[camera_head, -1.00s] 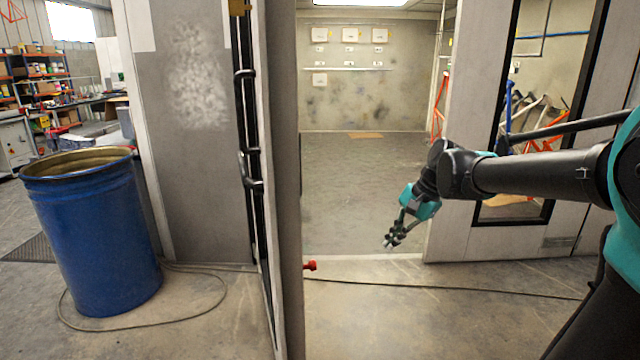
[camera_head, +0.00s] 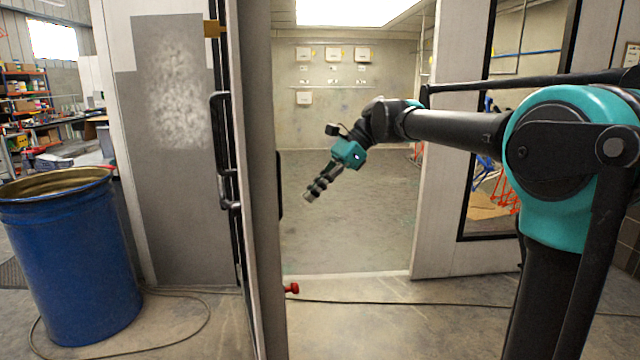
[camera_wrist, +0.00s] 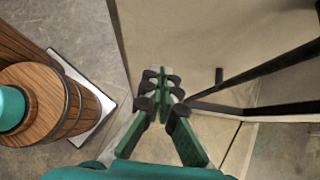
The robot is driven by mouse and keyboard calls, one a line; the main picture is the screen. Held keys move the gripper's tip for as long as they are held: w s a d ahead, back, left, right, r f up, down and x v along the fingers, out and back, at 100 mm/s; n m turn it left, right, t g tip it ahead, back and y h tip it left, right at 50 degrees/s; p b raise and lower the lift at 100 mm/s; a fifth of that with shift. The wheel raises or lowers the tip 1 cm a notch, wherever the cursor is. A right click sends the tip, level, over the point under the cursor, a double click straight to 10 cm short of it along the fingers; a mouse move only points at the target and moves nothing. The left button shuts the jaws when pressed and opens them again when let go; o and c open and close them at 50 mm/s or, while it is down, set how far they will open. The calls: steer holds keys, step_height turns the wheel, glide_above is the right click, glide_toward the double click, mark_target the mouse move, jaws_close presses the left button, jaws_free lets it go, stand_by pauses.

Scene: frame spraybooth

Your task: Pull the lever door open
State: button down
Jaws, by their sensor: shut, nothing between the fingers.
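The door (camera_head: 258,180) is a tall grey panel seen almost edge-on at the left of the doorway, standing open. A black upright handle and lever (camera_head: 224,150) are on its left face; the lever's details are hard to tell. My gripper (camera_head: 310,196) is in front of the doorway, to the right of the door's edge in the picture, pointing down and left. It is shut and empty, and I see no contact with the door. In the wrist view my gripper's fingers (camera_wrist: 160,88) are close together, with nothing between them.
A blue drum (camera_head: 70,260) stands at the left, with a cable on the floor by it. A small red piece (camera_head: 291,288) sticks out low by the door's edge. A fixed wall panel with a dark-framed window is at the right. The floor through the doorway is clear.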

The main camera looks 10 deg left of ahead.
steer(key=s+a+f, duration=0.3)
steer(key=a, duration=0.3)
steer(key=shift+s+a+f, duration=0.15)
steer(key=shift+s, duration=0.15)
